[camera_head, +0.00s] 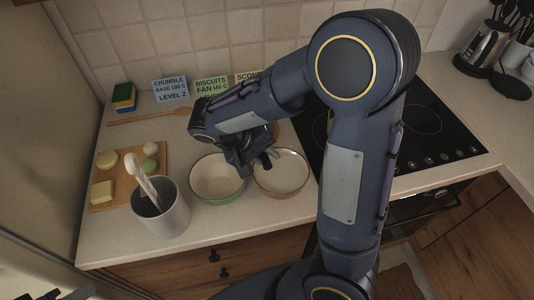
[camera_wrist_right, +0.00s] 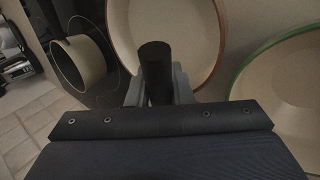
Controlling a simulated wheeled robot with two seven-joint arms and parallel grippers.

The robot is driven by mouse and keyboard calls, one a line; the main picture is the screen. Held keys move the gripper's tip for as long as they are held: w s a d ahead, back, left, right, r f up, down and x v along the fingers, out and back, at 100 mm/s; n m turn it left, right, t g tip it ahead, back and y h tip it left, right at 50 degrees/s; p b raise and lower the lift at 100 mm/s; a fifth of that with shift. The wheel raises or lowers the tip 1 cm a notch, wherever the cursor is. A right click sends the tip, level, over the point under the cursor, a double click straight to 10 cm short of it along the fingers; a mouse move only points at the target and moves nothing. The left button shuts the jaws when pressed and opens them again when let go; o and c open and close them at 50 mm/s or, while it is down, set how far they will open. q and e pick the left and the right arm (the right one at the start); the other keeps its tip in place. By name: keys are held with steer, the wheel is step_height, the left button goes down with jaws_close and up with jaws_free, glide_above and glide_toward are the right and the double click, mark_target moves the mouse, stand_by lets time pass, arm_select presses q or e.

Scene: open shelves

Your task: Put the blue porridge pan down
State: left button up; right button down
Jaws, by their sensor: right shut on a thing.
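My right gripper (camera_head: 262,161) is above the worktop, over the near-touching rims of two bowls. In the right wrist view its fingers (camera_wrist_right: 160,90) are shut on a thick dark handle (camera_wrist_right: 155,65), which I take for the blue porridge pan's. No blue pan body can be made out; the gripper and my right arm hide much there. A pan with a pale inside (camera_wrist_right: 85,62) stands on the hob in the wrist view, hidden by my arm in the head view. Dark parts at the head view's bottom left edge may be my left gripper (camera_head: 62,293); its jaws are unclear.
A green-rimmed bowl (camera_head: 217,180) and a brown-rimmed bowl (camera_head: 282,175) stand side by side left of the black hob (camera_head: 425,145). A grey utensil pot (camera_head: 163,215) and a wooden board (camera_head: 105,190) are farther left. Worktop front left is clear. A kettle (camera_head: 482,48) stands far right.

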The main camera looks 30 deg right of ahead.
steer(key=shift+f, duration=0.1)
steer(key=c, duration=1.3)
jaws_free()
steer(key=shift+r, duration=0.2)
steer(key=shift+w+a+r, duration=0.1)
steer(key=shift+a+r, duration=0.1)
steer(key=shift+a, duration=0.05)
steer(key=s+b+v, duration=0.1)
steer(key=v, duration=0.9)
steer(key=s+d+f+t+y, duration=0.2)
steer(key=s+f+t+y, duration=0.1)
steer(key=s+t+y, duration=0.4)
steer(key=shift+s+n+y, duration=0.3)
steer(key=shift+s+y, duration=1.5)
steer(key=shift+s, duration=1.6)
steer(key=shift+d, duration=0.1)
